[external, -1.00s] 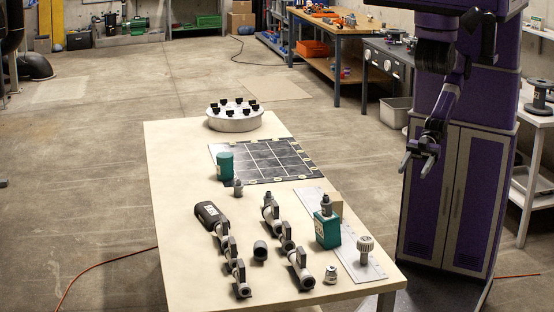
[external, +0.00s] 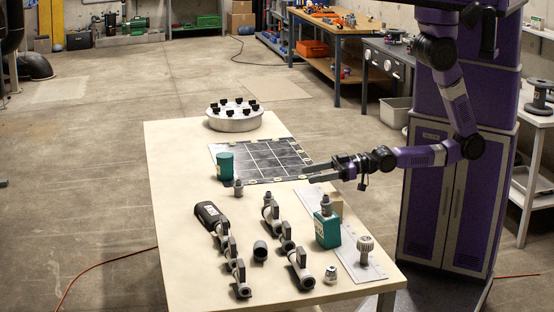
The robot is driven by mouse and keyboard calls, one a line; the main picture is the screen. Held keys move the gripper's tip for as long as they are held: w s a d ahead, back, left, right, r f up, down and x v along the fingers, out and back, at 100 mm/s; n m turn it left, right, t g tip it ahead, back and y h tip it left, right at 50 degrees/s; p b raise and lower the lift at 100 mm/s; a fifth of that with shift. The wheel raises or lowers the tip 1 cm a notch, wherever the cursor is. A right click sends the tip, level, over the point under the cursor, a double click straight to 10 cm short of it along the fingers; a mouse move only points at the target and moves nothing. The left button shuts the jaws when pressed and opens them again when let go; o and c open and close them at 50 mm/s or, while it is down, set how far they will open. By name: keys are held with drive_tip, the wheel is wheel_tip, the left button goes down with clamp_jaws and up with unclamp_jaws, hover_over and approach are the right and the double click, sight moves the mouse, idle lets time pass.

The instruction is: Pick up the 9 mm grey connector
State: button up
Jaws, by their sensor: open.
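Several small grey fittings are on the table (external: 180,270). One grey connector (external: 238,187) stands upright beside the green cylinder (external: 225,166). Another grey fitting (external: 325,204) sits on top of the green box (external: 327,232), and a short one (external: 331,276) stands near the front edge. No size marks are readable, so I cannot tell which is the 9 mm connector. My gripper (external: 312,178) is open and empty, reaching left over the table's right side, above and behind the green box. It is apart from all the fittings.
Two jointed grey pipe runs (external: 300,268) lie at the front, with a dark bottle-shaped part (external: 208,214) and a short dark pipe piece (external: 260,251). A ribbed knob-topped part (external: 365,246) stands on the metal strip (external: 352,262). A gridded mat (external: 268,160) and round holder (external: 234,120) are behind.

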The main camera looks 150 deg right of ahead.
sight(272, 197)
drive_tip(key=d+f+m+g, duration=0.1)
drive_tip(key=d+f, duration=0.1)
drive_tip(key=d, duration=0.1)
drive_tip(key=s+d+f+g, duration=0.1)
drive_tip(key=d+f, duration=0.2)
drive_tip(key=s+d+f+m+g, duration=0.1)
drive_tip(key=d+f+g, duration=0.1)
drive_tip(key=d+f, duration=0.1)
drive_tip(key=shift+d+f+m+y, duration=0.1)
drive_tip(key=shift+d+m+y, duration=0.2)
drive_tip(key=shift+d, duration=0.3)
drive_tip(key=shift+w+d+f, duration=0.1)
drive_tip(key=shift+w+f, duration=0.05)
drive_tip(key=shift+f, duration=0.05)
drive_tip(key=shift+a+f+p+x, duration=0.1)
drive_tip(key=shift+p+x, duration=0.3)
drive_tip(key=shift+x, duration=1.4)
drive_tip(key=shift+a+f+p+x, duration=0.1)
drive_tip(key=shift+p+x, duration=0.25)
drive_tip(key=shift+x, duration=1.5)
drive_tip(key=shift+w, duration=0.15)
clamp_jaws()
